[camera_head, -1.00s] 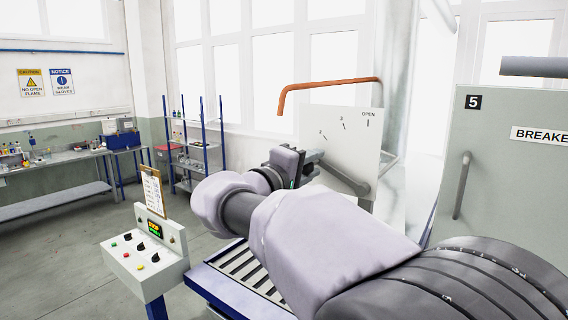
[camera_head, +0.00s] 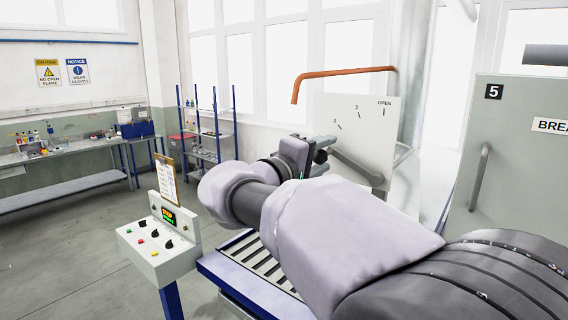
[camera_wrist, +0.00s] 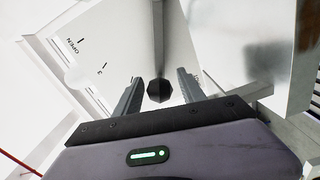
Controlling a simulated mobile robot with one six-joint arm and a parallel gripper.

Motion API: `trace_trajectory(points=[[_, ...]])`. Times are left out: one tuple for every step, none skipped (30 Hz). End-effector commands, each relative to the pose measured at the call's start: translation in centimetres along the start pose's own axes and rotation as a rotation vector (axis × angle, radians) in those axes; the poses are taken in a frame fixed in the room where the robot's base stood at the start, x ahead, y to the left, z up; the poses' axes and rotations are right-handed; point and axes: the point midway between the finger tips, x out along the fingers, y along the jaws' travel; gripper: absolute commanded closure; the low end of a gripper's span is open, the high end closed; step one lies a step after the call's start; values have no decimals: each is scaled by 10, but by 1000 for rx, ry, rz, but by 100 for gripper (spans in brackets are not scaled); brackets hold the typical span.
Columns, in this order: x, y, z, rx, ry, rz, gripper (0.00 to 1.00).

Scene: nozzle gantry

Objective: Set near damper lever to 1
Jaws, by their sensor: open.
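The damper plate (camera_head: 347,110) is a pale panel with an OPEN mark and the numerals 3 and 2. Its grey lever (camera_head: 358,168) runs from a pivot at the plate's lower right up and left, below the 2 mark. No numeral 1 is readable. My gripper (camera_head: 324,157) is open at the lever's left end and partly hides it. In the wrist view, the lever's dark knob (camera_wrist: 159,90) lies between the two open fingers of my gripper (camera_wrist: 159,86), with a gap visible on each side. The lever's shaft runs away behind the knob.
An orange pipe (camera_head: 345,73) bends above the plate. A grey breaker cabinet (camera_head: 516,135) with a handle (camera_head: 479,177) stands at right. A control box (camera_head: 158,244) and a slatted blue-framed table (camera_head: 250,268) are below and left. Open floor lies at left.

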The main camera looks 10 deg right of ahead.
Motion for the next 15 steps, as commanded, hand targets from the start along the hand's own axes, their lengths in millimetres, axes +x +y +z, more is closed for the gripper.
trace_trajectory(points=[[-10,-1,-1,1,3,-1,52],[-18,-1,0,2,4,-1,52],[-29,-1,-1,2,5,-1,52],[-37,-1,-1,2,5,-1,52],[-45,-2,-1,1,6,-1,52],[-57,-1,-1,2,6,0,52],[-66,-1,-1,2,6,0,52],[-75,-1,-1,2,5,-1,52],[-87,-1,-1,1,6,-2,52],[-97,-1,-1,1,6,-1,52],[-106,-1,-1,2,7,-1,52],[-117,0,-1,2,6,-1,52],[-125,0,-1,2,6,-1,52],[-132,0,-1,1,5,-1,52],[-140,0,-1,1,5,-1,52]])
